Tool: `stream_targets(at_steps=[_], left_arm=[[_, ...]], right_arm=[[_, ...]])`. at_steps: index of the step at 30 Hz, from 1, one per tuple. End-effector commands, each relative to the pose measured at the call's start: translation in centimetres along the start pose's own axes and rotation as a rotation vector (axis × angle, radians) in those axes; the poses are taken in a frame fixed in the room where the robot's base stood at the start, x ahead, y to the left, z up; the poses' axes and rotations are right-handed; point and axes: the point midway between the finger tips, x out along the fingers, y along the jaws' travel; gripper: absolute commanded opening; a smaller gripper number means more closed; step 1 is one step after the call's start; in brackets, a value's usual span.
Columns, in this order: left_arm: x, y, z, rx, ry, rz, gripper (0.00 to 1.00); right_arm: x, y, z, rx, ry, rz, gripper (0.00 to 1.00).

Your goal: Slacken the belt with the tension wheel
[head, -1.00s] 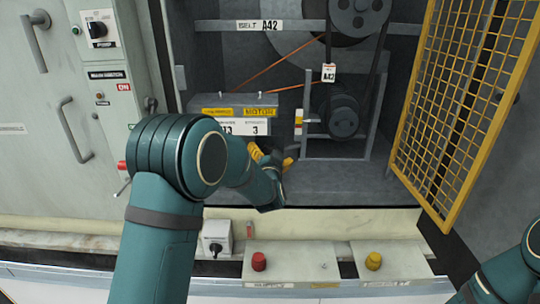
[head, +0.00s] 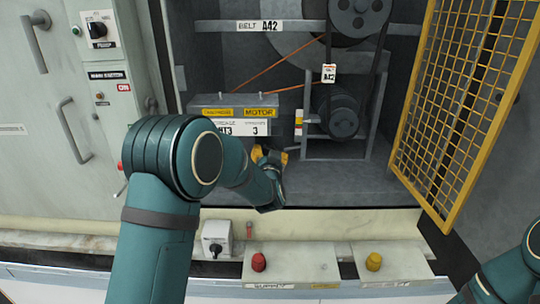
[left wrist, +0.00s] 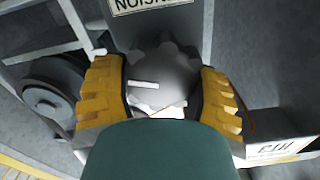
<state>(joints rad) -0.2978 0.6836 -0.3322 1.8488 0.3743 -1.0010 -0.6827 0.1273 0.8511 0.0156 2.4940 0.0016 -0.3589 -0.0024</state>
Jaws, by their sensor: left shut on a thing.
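The tension wheel (left wrist: 160,75), a grey lobed knob with a white mark, shows in the left wrist view between the yellow fingers of my left gripper (left wrist: 158,92). The gripper is shut on it. In the head view my left gripper (head: 268,154) is low in the open bay, and the wheel is hidden behind my arm and hand. The belt (head: 383,62) is a dark loop running from the large upper pulley (head: 358,14) down to the motor pulley (head: 340,112). My right gripper is out of view.
A yellow mesh guard (head: 462,100) stands open at the right. Grey cabinet doors with handles (head: 75,130) are at the left. A red button (head: 258,262) and a yellow button (head: 374,261) are on boxes in front. The bay floor (head: 345,185) right of my gripper is clear.

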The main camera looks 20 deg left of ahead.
Motion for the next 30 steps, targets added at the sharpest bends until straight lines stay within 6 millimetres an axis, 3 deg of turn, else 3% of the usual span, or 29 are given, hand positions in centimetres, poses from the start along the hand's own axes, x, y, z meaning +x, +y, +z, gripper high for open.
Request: stream_targets(at_steps=[30], left_arm=[[0.01,-0.51,0.21,-0.94,0.001,-0.001,0.26]], right_arm=[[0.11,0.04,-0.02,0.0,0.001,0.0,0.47]])
